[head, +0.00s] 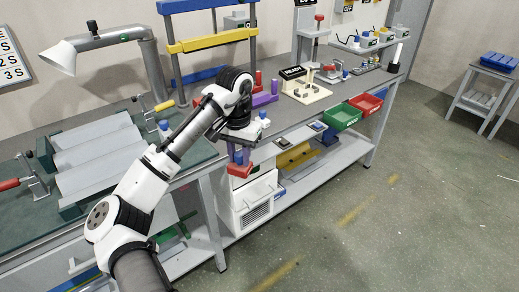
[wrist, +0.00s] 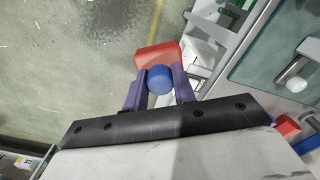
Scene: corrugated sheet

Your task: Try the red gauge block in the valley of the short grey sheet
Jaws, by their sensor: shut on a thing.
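The red gauge block (head: 240,170) hangs below my gripper (head: 238,155), in front of the bench's front edge and over the floor side. In the wrist view the red block (wrist: 157,53) has a blue round knob (wrist: 160,78), and the purple fingers of my gripper (wrist: 160,73) are closed on either side of that knob. A grey corrugated sheet (head: 98,138) with ridges and valleys lies on the green bench top at the left of the head view. My gripper is well to its right, apart from it. I cannot tell whether it is the short one.
Clamps with a red handle (head: 9,184) and a yellow handle (head: 165,105) stand beside the sheet. A white lamp (head: 62,58) overhangs it. A blue and yellow press frame (head: 210,40) stands behind my arm. Green (head: 342,116) and red (head: 366,103) bins hang at the bench front.

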